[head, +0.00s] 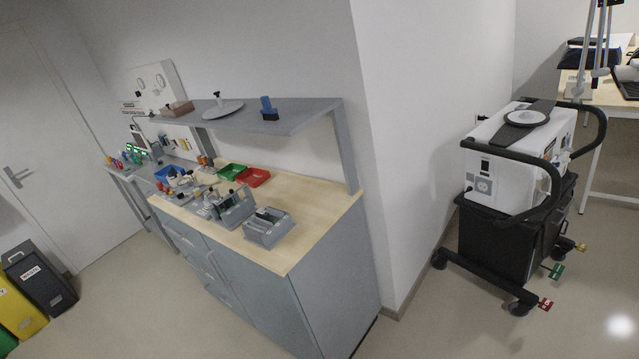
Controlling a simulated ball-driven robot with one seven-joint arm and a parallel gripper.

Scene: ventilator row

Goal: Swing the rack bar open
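Two grey racks stand on the wooden bench top (325,212). The larger rack (236,209) holds dark green upright pieces, and the smaller rack (268,231) stands nearer the bench's front right corner with dark and green pieces in it. Both are small in the picture, and I cannot make out a bar on either or tell whether one is swung open or shut. My gripper is not in view.
A grey shelf (300,113) overhangs the bench, carrying a round plate (223,109) and a blue-black object (268,108). Green (232,171) and red (254,177) trays lie behind the racks. A black-railed cart (495,240) stands right. Floor before the cabinet is clear.

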